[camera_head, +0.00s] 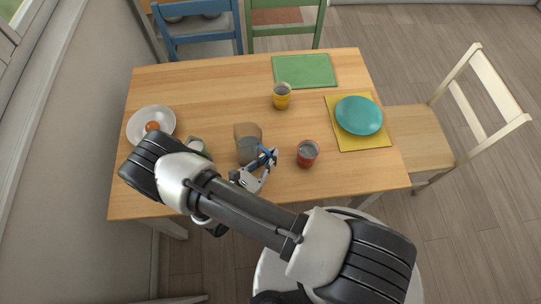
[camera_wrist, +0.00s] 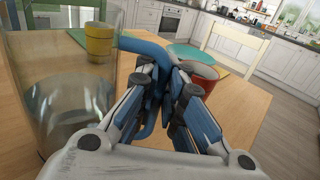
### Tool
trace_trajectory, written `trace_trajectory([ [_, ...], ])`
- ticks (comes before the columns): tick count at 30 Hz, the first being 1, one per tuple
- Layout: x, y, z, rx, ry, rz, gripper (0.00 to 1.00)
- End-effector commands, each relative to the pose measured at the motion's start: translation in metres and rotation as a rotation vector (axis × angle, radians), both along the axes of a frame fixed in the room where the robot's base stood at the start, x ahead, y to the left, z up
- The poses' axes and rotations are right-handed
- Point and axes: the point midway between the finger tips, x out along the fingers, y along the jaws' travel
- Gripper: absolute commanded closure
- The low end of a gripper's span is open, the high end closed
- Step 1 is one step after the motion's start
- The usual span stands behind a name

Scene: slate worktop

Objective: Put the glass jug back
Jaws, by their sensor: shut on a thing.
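The glass jug (camera_head: 247,152) is clear with a blue handle and stands out near the middle front of the wooden table. In the wrist view the jug (camera_wrist: 70,105) fills the left side, looks close to upright and holds some clear liquid low down. My gripper (camera_head: 267,163) is at the jug's right side, shut on the blue handle (camera_wrist: 142,45); the fingers (camera_wrist: 165,80) close around it. I cannot tell whether the jug's base touches anything.
A red cup (camera_head: 307,153) stands close right of my gripper. A yellow cup (camera_head: 282,96) is behind. A teal plate (camera_head: 359,115) lies on a yellow mat (camera_head: 376,141); a green mat (camera_head: 305,71) is at the back. A white bowl (camera_head: 151,119) with an orange item is left.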

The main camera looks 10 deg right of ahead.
Motion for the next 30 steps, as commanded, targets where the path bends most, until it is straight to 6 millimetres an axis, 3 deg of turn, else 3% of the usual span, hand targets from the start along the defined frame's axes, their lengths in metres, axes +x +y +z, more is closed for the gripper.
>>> trace_trajectory([
  [11,0.000,0.000,-0.001,0.000,0.000,0.000,0.71],
  [23,-0.001,0.001,0.004,0.000,0.000,0.001,0.71],
  [30,-0.031,0.036,0.003,0.002,-0.001,0.008,0.71],
])
